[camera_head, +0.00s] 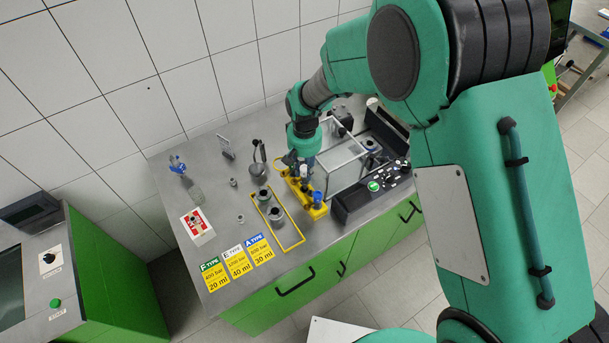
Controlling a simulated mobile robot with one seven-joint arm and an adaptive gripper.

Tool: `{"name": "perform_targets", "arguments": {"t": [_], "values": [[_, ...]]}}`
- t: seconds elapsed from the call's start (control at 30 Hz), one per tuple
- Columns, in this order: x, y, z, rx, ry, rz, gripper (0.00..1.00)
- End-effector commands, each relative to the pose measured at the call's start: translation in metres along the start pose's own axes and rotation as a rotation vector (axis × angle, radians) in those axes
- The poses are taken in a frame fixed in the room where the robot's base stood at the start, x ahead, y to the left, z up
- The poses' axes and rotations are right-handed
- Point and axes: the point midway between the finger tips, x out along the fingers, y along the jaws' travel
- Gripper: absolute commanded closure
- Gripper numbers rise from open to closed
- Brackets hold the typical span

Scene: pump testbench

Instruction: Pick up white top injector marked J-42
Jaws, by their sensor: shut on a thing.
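My gripper (304,172) is small in the head view, pointing down over the yellow injector rack (318,212) on the steel bench. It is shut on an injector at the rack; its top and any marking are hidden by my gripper. I cannot tell whether that injector is still seated or lifted. Another injector with a blue top (319,197) stands at the near end of the rack. No white top or J-42 mark can be read in this view.
A yellow outlined frame with metal cylinders (276,222) is to the left. A red-and-white box (197,226) and type cards (236,262) lie on the bench's left part.

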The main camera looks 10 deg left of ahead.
Motion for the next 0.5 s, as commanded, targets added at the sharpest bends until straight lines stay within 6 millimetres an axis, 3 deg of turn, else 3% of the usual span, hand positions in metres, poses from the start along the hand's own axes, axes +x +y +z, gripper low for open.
{"name": "perform_targets", "arguments": {"t": [0.2,0.5], "values": [[-0.034,0.0,-0.001,0.0,0.002,0.0,1.0],[-0.052,0.0,0.0,0.0,0.001,0.0,1.0]]}}
